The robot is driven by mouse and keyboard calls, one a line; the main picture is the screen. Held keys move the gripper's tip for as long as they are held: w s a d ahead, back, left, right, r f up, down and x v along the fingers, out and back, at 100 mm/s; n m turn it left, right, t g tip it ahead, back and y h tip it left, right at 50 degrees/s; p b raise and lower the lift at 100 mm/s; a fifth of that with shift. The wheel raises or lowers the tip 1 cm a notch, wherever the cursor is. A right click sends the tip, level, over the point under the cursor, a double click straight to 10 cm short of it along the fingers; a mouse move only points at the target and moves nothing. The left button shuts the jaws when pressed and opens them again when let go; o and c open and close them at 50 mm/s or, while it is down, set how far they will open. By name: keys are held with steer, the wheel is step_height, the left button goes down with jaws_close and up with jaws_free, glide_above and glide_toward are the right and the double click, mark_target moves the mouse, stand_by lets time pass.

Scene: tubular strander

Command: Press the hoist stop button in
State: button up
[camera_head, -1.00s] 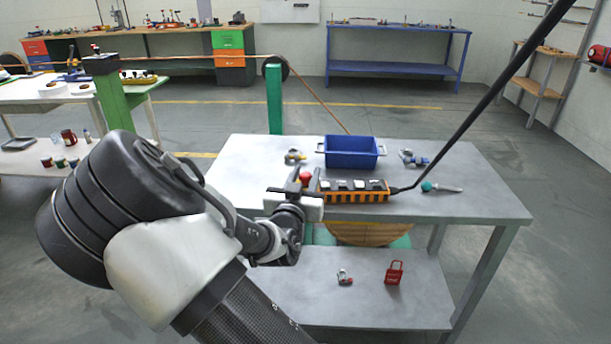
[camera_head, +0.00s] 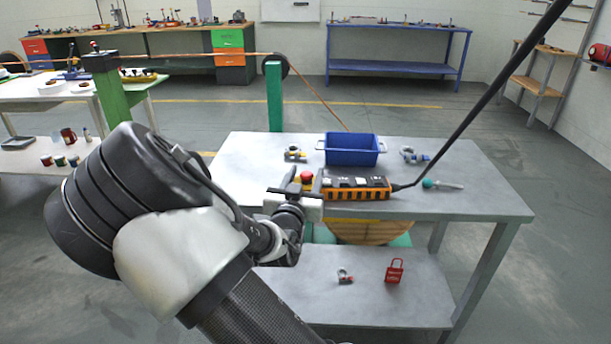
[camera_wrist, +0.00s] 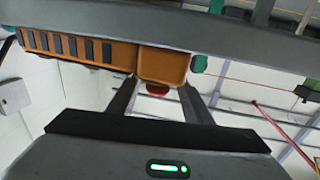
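The orange and black hoist pendant (camera_head: 357,194) lies on the grey table in the head view. The red stop button (camera_head: 307,176) shows at its left end, close beside my gripper (camera_head: 294,183). In the wrist view the pendant (camera_wrist: 95,51) spans the upper left, and the red button (camera_wrist: 158,89) shows beyond its orange end. The button appears between the two dark fingers of my gripper (camera_wrist: 158,84), which are apart with nothing held. I cannot tell whether the fingers touch the pendant or the button.
A blue bin (camera_head: 351,150) stands behind the pendant on the table (camera_head: 470,200). Shackles and a teal-handled tool (camera_head: 442,184) lie nearby. A black cable (camera_head: 490,92) rises from the pendant's right end. A red padlock (camera_head: 394,271) is on the lower shelf.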

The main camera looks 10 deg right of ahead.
steer(key=p+v, duration=0.2)
steer(key=v, duration=1.5)
steer(key=shift+s+p, duration=0.15)
steer(key=shift+p, duration=0.25)
steer(key=shift+a, duration=0.1)
